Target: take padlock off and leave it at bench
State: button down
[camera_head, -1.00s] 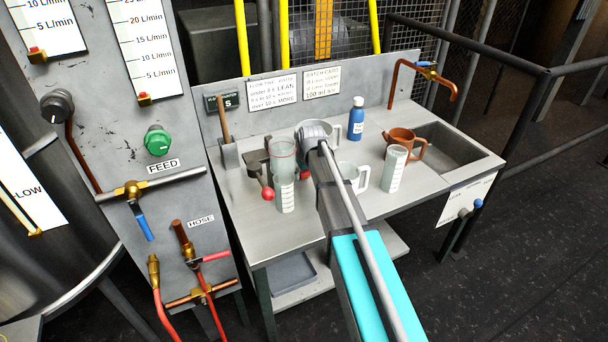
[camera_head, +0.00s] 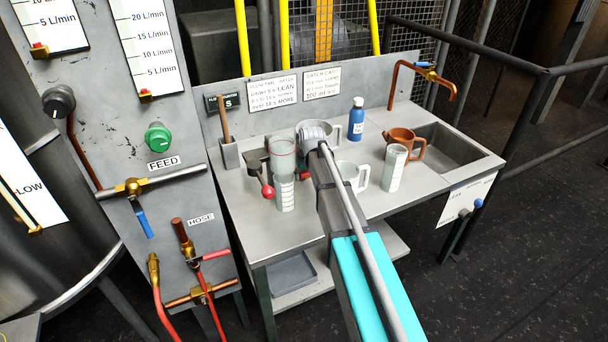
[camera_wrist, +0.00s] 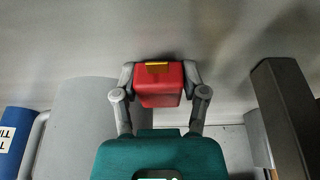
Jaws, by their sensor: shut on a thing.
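My gripper (camera_wrist: 159,88) is shut on a red block-shaped padlock (camera_wrist: 160,96) with a yellow-brass strip on it. The padlock sits between the two grey fingers in the wrist view; no shackle can be made out. In the head view my arm reaches over the grey metal bench (camera_head: 262,232) and hides most of the gripper. A small red patch (camera_head: 304,176) shows just left of the arm, perhaps the padlock. A lever with a red ball knob (camera_head: 267,192) stands left of it. Whether the padlock touches anything beneath it cannot be told.
A clear graduated cylinder (camera_head: 284,188), a white jug (camera_head: 358,178), a second clear cup (camera_head: 394,170), a brown jug (camera_head: 402,137) and a blue bottle (camera_head: 356,120) crowd the bench around my arm. The sink (camera_head: 450,150) is at right. The bench's front left is bare.

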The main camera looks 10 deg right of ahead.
jog(key=c, duration=1.4)
grip_release()
jog(key=shift+s+f, duration=0.35)
jog(key=shift+s, duration=0.1)
jog(key=c, duration=1.3)
grip_release()
jog(key=shift+f, duration=0.1)
jog(key=o, duration=1)
jog(key=shift+w+f, duration=0.1)
jog(key=o, duration=0.3)
jog(key=shift+w+d+f, duration=0.1)
jog(key=shift+w, duration=0.05)
jog(key=shift+w+r+p, duration=0.2)
jog(key=shift+r+p, duration=0.1)
jog(key=shift+p, duration=0.05)
jog(key=shift+p+v, duration=3.2)
jog(key=shift+v, duration=0.2)
